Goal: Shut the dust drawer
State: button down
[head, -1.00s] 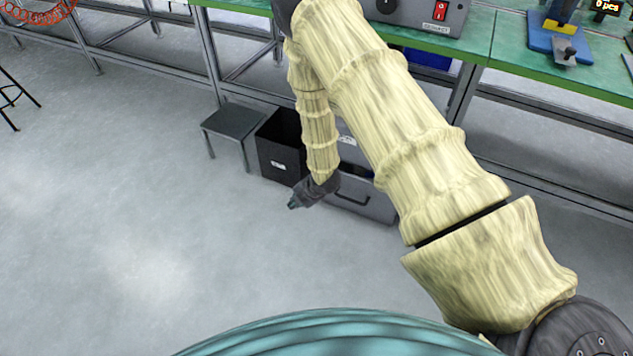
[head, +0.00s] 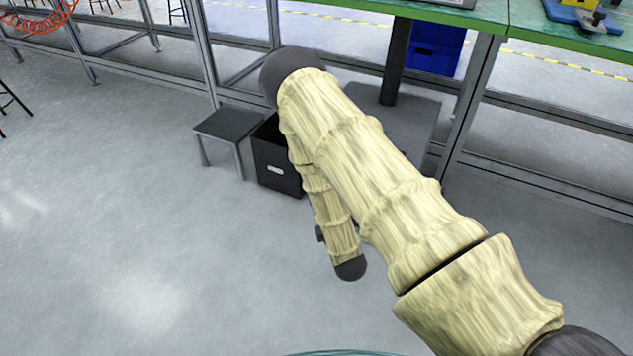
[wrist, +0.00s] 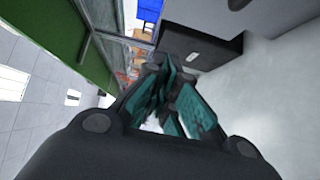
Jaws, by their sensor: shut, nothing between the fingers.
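The dust drawer's front does not show clearly now. In the head view my arm covers the place below the bench where a grey front with a handle was visible earlier. A grey housing (head: 412,118) shows behind the arm there; I cannot tell how far the drawer is out. In the wrist view my gripper (wrist: 171,72) has its teal fingers together and empty, pointing towards a black box with a white label (wrist: 190,42). A gap seems to lie between them. In the head view my gripper is mostly hidden behind my forearm.
The black box (head: 272,172) stands on the floor left of my arm, beside a small grey stool (head: 228,126). Bench legs (head: 468,95) and rails run behind. A blue crate (head: 436,48) sits under the green bench. The floor at left and front is clear.

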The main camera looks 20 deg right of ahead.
jog(key=w+d+b, duration=0.4)
jog(key=w+b, duration=0.3)
jog(key=w, duration=0.5)
jog(key=shift+w+r, duration=0.15)
jog(key=shift+r, duration=0.05)
jog(key=shift+w+d+r+p, duration=0.1)
jog(key=shift+w+d+p, duration=0.55)
jog(key=shift+w+d, duration=0.3)
jog(key=shift+w+d+p, duration=0.65)
jog(key=shift+w+d, duration=0.1)
jog(key=shift+d, duration=0.3)
jog(key=shift+r, duration=0.1)
